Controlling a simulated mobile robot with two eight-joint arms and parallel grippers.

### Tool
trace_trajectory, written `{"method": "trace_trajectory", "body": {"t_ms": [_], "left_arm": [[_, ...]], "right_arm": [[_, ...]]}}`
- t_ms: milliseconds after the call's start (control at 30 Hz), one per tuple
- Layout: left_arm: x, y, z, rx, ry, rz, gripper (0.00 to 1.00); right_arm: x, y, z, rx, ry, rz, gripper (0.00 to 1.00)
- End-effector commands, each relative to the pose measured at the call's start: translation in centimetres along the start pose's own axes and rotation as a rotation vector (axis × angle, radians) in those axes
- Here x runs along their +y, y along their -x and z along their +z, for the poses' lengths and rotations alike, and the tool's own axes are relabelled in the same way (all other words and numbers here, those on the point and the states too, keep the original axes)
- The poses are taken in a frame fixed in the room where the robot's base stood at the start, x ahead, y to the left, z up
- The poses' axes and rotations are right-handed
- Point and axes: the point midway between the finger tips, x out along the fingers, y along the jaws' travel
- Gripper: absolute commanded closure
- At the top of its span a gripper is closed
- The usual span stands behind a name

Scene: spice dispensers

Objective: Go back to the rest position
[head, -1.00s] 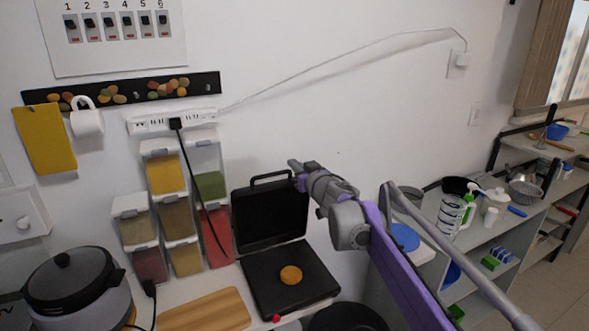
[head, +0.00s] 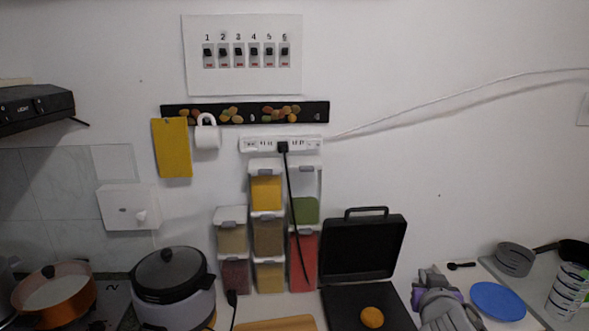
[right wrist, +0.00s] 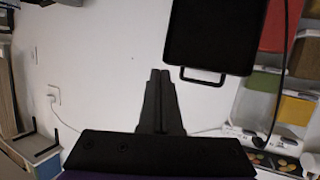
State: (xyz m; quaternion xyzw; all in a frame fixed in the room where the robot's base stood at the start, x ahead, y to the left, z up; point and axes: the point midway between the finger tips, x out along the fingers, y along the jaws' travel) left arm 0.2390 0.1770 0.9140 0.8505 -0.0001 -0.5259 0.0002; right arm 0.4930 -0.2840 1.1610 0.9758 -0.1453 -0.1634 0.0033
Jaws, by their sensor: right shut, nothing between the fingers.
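My right gripper (right wrist: 159,75) shows in the right wrist view with its two dark fingers together and nothing between them. It points at the bare white wall. In the head view my right arm (head: 446,306) shows only at the bottom edge, right of the open black grill (head: 361,248); its fingertips cannot be made out there. The grill's lid and handle also show in the right wrist view (right wrist: 215,35), apart from the fingers. My left gripper is not in view.
Spice dispensers (head: 266,236) stand stacked against the wall left of the grill. A cooker (head: 172,285) and an orange pot (head: 55,292) stand further left. A blue plate (head: 497,301) lies to the right. A power strip (head: 262,144) with a black plug hangs above the dispensers.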

Motion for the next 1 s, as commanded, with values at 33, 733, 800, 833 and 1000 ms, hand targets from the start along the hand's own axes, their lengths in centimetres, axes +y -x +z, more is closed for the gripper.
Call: {"method": "trace_trajectory", "body": {"t_ms": [33, 733, 800, 833, 1000], "left_arm": [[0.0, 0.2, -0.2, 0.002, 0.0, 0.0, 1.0], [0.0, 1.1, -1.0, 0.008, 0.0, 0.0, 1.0], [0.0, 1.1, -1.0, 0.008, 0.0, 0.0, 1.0], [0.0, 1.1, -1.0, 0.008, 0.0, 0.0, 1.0], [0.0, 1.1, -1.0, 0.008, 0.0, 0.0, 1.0]], "right_arm": [[0.0, 1.9, 3.5, -0.081, 0.005, 0.014, 1.0], [-4.6, 18.4, 30.6, -0.766, 0.153, -0.262, 1.0], [-4.6, 18.4, 30.6, -0.765, 0.152, -0.261, 1.0], [-4.6, 18.3, 30.6, -0.765, 0.152, -0.261, 1.0], [-4.6, 18.3, 30.6, -0.764, 0.151, -0.259, 1.0]]}}
